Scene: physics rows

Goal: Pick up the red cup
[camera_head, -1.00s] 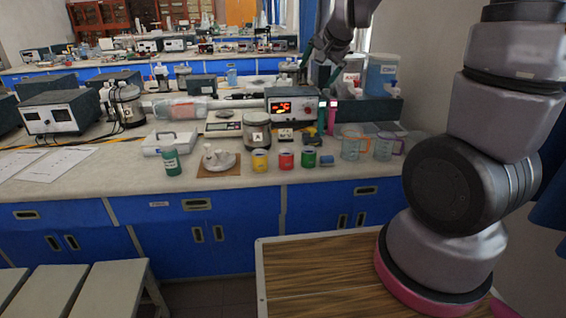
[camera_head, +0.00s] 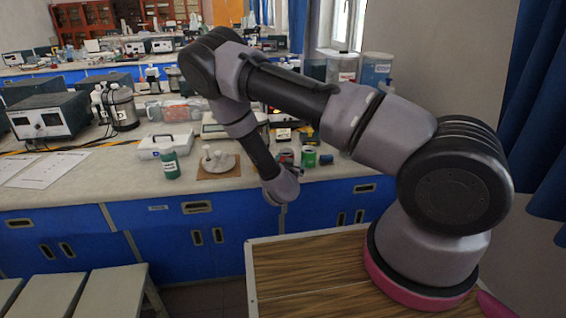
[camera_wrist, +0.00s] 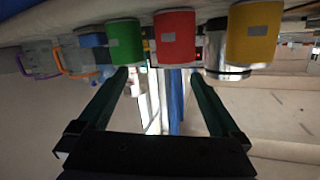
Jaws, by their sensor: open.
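The red cup (camera_wrist: 175,38) is in the middle of the wrist view, which looks upside down, with a grey label on its side. It stands between the green cup (camera_wrist: 125,42) and the yellow cup (camera_wrist: 253,35). My gripper (camera_wrist: 160,75) is open and empty, its two dark green fingers pointing at the red cup. The fingertips appear just short of the cup, one on each side; the exact gap is hard to tell. In the head view the red cup (camera_head: 286,155) is partly hidden by my arm, and the green cup (camera_head: 308,157) shows beside it.
Orange- and purple-handled beakers stand past the green cup in the wrist view. On the bench (camera_head: 110,185), a green bottle (camera_head: 170,164) and a brown board (camera_head: 219,172) with white pieces lie left of my arm. A wooden-topped table (camera_head: 310,270) is in front.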

